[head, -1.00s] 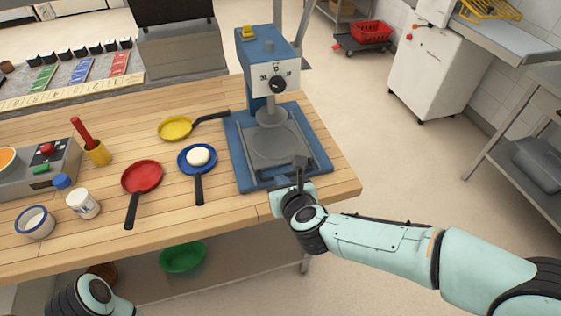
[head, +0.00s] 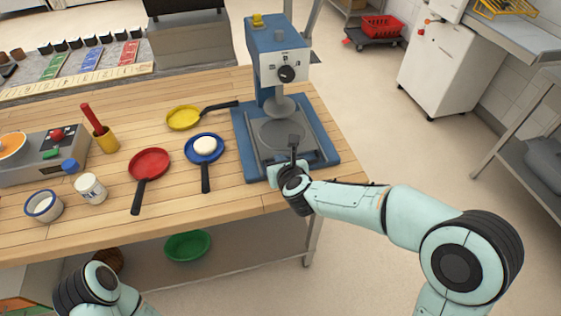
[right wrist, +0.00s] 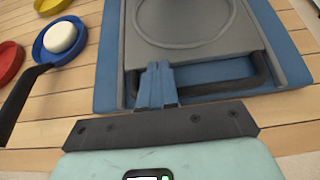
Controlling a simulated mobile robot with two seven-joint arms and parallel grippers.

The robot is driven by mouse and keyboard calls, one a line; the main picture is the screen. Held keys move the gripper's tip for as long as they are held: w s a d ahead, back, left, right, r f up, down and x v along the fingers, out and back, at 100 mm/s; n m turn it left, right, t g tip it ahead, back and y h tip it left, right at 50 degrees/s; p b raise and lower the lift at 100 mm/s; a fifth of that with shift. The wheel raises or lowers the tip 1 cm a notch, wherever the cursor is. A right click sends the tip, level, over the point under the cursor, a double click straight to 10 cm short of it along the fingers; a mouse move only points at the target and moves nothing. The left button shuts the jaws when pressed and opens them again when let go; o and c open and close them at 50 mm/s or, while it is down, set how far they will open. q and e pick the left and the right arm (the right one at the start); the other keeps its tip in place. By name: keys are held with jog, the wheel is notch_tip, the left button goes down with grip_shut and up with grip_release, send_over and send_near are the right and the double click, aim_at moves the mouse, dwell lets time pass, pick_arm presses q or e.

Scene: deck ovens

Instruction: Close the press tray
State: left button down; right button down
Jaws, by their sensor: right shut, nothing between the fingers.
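The blue press (head: 278,62) stands at the right end of the wooden table, with a dial on its front. Its grey tray (head: 280,131) with a round ring lies on the blue base below the round upper plate (head: 281,106). The ringed tray also shows in the right wrist view (right wrist: 186,42). My right gripper (head: 293,139) is at the tray's front edge, shut and empty. In the right wrist view its blue fingers (right wrist: 157,82) overlap the dark bar handle (right wrist: 225,86); I cannot tell whether they touch it. My left gripper is out of view.
A blue pan (head: 204,147) with a white dough ball lies left of the press. A red pan (head: 149,164) and a yellow pan (head: 184,118) are further left. The table's front edge is close to my right arm. Open floor lies to the right.

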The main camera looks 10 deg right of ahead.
aim_at(275, 147)
jog(key=shift+w+p, duration=0.45)
jog(key=shift+w, duration=1.75)
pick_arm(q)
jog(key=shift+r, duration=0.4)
pick_arm(e)
jog(key=shift+r, duration=0.1)
